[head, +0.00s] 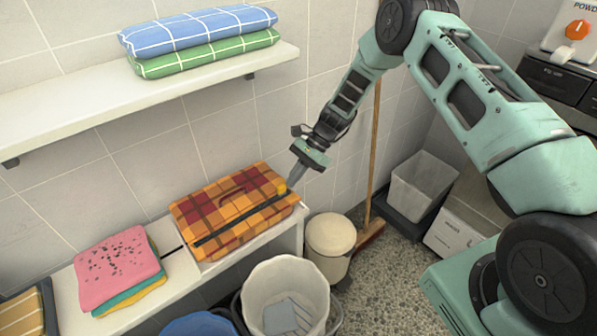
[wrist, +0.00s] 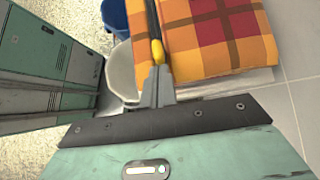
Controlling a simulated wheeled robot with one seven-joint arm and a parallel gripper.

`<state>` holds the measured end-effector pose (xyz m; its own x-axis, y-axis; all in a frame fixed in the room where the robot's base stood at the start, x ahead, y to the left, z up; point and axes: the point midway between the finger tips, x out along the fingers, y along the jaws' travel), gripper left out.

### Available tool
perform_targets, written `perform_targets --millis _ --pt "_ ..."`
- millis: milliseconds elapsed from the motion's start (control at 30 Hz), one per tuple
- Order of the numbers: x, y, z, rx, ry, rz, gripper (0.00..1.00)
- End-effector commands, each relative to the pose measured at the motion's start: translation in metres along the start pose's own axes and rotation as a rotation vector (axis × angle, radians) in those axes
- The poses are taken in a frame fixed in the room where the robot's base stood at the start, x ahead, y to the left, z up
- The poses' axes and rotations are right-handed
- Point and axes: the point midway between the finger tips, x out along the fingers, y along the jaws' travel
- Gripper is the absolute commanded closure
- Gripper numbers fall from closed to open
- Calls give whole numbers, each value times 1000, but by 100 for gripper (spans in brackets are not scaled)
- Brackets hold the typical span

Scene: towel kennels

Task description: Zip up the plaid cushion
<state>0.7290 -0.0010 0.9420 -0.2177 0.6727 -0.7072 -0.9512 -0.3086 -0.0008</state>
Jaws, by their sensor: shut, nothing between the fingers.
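The orange, red and yellow plaid cushion (head: 215,203) lies on the low white bench against the tiled wall. It also fills the upper right of the wrist view (wrist: 235,40). A dark zip line (head: 232,224) runs along its front side. A yellow zip pull (head: 281,188) sits at the line's right end and shows just beyond my fingertips in the wrist view (wrist: 158,52). My gripper (head: 292,184) is shut and empty at the cushion's right end, close to the pull. I cannot tell whether the fingertips touch the pull.
Folded pink, teal and yellow towels (head: 118,268) lie left of the cushion. Blue and green folded cloths (head: 200,38) rest on the shelf (head: 60,98) above. Free air lies above the cushion.

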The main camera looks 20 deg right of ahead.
Motion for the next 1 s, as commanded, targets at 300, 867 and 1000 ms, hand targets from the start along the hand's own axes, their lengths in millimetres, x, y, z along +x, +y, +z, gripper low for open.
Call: perform_targets --millis 300,867,1000 --pt "2 0 2 0 0 1 100" --pt "97 1 94 -4 -3 5 100" --pt "125 2 122 -3 -2 5 100"
